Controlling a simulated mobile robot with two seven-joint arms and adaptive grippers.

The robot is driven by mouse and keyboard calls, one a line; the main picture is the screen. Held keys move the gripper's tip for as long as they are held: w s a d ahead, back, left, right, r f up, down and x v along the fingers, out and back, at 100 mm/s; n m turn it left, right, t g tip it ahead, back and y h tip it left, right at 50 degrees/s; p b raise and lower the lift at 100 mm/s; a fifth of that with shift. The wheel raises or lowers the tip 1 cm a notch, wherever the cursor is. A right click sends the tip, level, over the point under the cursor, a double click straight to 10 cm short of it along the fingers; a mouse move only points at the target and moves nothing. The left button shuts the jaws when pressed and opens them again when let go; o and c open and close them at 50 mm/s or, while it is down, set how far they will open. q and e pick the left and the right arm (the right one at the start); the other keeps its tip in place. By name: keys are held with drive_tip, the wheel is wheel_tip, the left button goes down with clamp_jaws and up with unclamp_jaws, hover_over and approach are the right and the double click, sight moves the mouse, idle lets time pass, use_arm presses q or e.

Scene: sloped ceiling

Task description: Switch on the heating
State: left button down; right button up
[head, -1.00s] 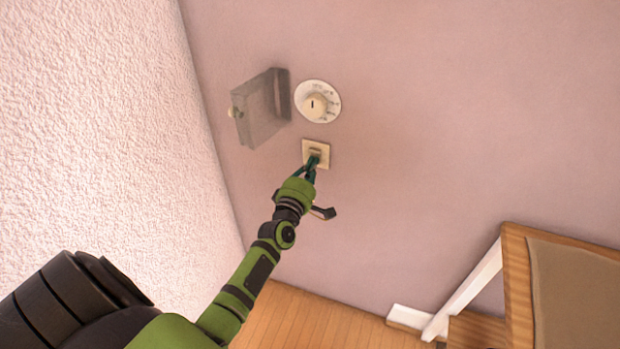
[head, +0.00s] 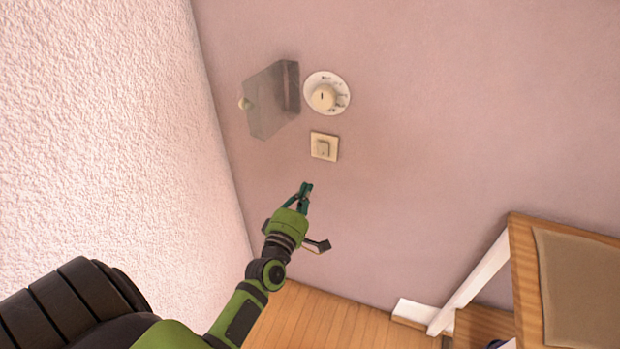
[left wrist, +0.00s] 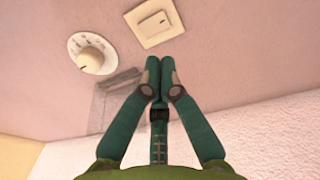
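A square cream wall switch (head: 324,147) is on the pink wall, below a round white dial with a cream knob (head: 323,97). A grey see-through cover (head: 272,102) with a small knob stands swung open left of the dial. My left gripper (head: 306,187) is just below the switch, apart from it, with nothing in it. In the left wrist view its fingertips (left wrist: 160,62) are together, and the switch (left wrist: 157,20) and dial (left wrist: 91,53) show beyond them. My right gripper is not in view.
A white textured wall (head: 110,150) slopes along the left. A wooden chair or table with a tan top (head: 585,290) stands at the lower right. The wooden floor (head: 310,322) shows below, and the pink wall right of the switch is bare.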

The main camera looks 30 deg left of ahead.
use_arm(q)
drive_tip(key=s+d+f+m+g+h, duration=0.1)
drive_tip(key=s+d+f+m+g, duration=0.25)
drive_tip(key=f, duration=0.55)
drive_tip(key=s+d+f+m+g+h, duration=0.2)
drive_tip(key=s+f+m, duration=0.25)
drive_tip(key=f, duration=0.55)
drive_tip(key=s+d+f+m+g+h, duration=0.1)
drive_tip(key=s+d+f+m+g, duration=0.2)
drive_tip(key=f, duration=0.6)
drive_tip(key=s+f+m+g, duration=0.3)
drive_tip(key=s+f, duration=0.3)
drive_tip(key=s, duration=0.4)
drive_tip(key=s+d+f+m+g, duration=0.1)
drive_tip(key=s+f+m+g, duration=0.2)
drive_tip(key=s, duration=0.8)
drive_tip(key=s+f+m+g, duration=0.3)
drive_tip(key=s+f+m, duration=0.3)
drive_tip(key=s+f, duration=0.3)
drive_tip(key=shift+s+d, duration=0.25)
drive_tip(key=shift+s, duration=1)
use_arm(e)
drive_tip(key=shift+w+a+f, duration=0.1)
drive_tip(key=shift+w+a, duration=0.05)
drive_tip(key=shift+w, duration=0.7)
